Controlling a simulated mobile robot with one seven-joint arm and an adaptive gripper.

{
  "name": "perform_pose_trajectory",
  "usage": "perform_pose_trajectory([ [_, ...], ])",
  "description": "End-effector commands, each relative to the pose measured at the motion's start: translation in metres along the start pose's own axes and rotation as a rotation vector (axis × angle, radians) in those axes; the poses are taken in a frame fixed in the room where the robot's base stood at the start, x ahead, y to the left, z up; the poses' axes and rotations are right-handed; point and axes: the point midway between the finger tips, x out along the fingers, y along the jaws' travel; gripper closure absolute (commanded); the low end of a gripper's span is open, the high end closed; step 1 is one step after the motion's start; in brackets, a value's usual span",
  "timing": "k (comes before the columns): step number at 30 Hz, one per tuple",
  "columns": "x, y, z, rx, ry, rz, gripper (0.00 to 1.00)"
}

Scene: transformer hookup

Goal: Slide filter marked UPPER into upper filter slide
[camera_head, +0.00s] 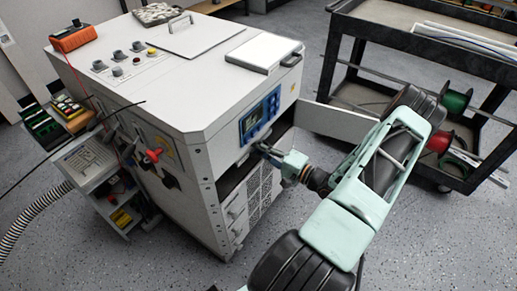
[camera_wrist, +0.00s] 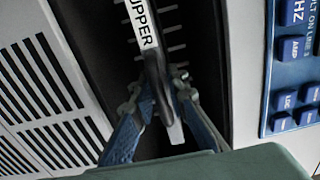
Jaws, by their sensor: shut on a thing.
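The filter (camera_wrist: 143,25) carries a white label reading UPPER in the wrist view, with a dark handle bar running toward my gripper. My gripper (camera_wrist: 158,95) is shut on this handle, one blue finger on each side. The filter's labelled end reaches into a dark opening (camera_wrist: 208,45) in the cabinet, with a row of short ribs beside it. In the head view my gripper (camera_head: 264,148) is at the cabinet's front opening, just below the blue meter panel. The filter's far end and how deep it sits are hidden.
The white cabinet (camera_head: 190,115) has its front door (camera_head: 335,122) swung open to the right, close to my arm. A blue keypad panel (camera_wrist: 292,70) and a vented grille (camera_wrist: 40,75) flank the opening. A dark cart (camera_head: 400,50) with cable spools stands at the right.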

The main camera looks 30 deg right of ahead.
Motion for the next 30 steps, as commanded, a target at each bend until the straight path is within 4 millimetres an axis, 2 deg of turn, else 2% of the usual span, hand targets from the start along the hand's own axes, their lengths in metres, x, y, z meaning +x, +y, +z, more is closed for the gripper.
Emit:
perform_pose_trajectory([
  [30, 0.023, 0.0, 0.0, -0.001, 0.001, -0.001, 1.0],
])
